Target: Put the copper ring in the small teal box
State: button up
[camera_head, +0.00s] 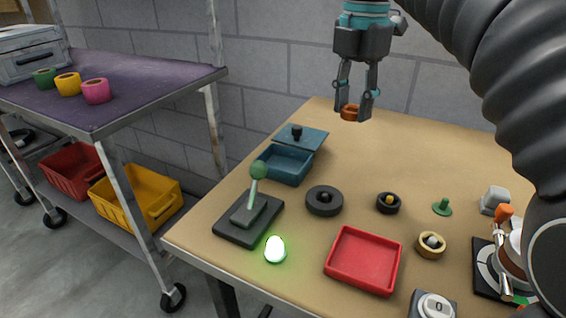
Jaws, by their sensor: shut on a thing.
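The copper ring (349,113) is held between the fingertips of my gripper (354,108). My gripper is shut on it and points down, above the back part of the wooden table. The small teal box (286,165) stands on the table, below and to the left of my gripper. Its lid (307,138), with a dark knob, lies behind the box, and the box's top is open. The ring is apart from the box.
A lever on a dark base (248,219), a glowing green light (275,249), dark rings (324,201) and a red tray (363,260) stand in front of the box. A shelf cart (120,100) stands left. The table's back right is clear.

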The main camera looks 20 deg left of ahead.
jog(key=s+a+f, duration=0.1)
jog(key=a+f, duration=0.1)
jog(key=a, duration=0.1)
jog(key=s+a+f, duration=0.1)
jog(key=a+f, duration=0.1)
jog(key=a, duration=0.2)
jog(key=s+a+f, duration=0.1)
jog(key=a+f, duration=0.1)
jog(key=a, duration=0.1)
jog(key=shift+s+a+f, duration=0.2)
jog(key=shift+s+f, duration=0.1)
jog(key=shift+s, duration=0.05)
jog(key=shift+f+b, duration=0.3)
jog(key=shift+f, duration=1.75)
jog(key=shift+f, duration=0.1)
jog(key=o, duration=0.9)
jog(key=shift+c, duration=0.2)
notch_tip(320, 180, up, 8)
jog(key=shift+f+p, duration=0.15)
jog(key=shift+p, duration=0.15)
